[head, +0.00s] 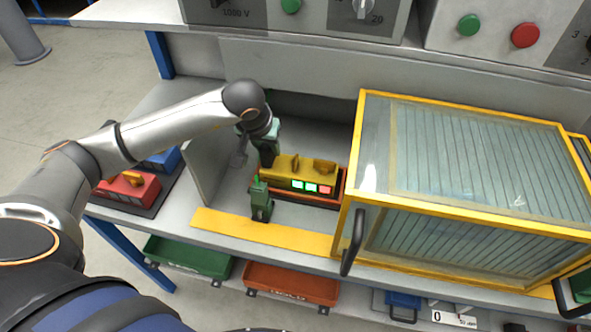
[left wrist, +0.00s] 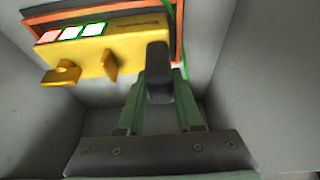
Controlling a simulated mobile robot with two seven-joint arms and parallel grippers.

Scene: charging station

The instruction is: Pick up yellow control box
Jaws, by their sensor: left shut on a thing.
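The yellow control box (head: 287,165) has a row of green and red lights on its front and raised yellow parts on top. It sits in an orange-red frame (head: 320,199) inside the open grey bay. My left gripper (head: 264,180) is shut on the left end of the box, with green parts seen behind and in front of it. In the left wrist view, the box (left wrist: 113,45) fills the upper left, and the green fingers of my left gripper (left wrist: 160,80) reach its right end. My right gripper is not seen.
A glass cabinet with a yellow frame (head: 361,105) stands close on the right, with a dark handle. A grey partition (head: 206,166) is on the left. A red box (head: 128,189) lies beyond it. Green (head: 190,256) and red (head: 290,283) bins hang below the shelf.

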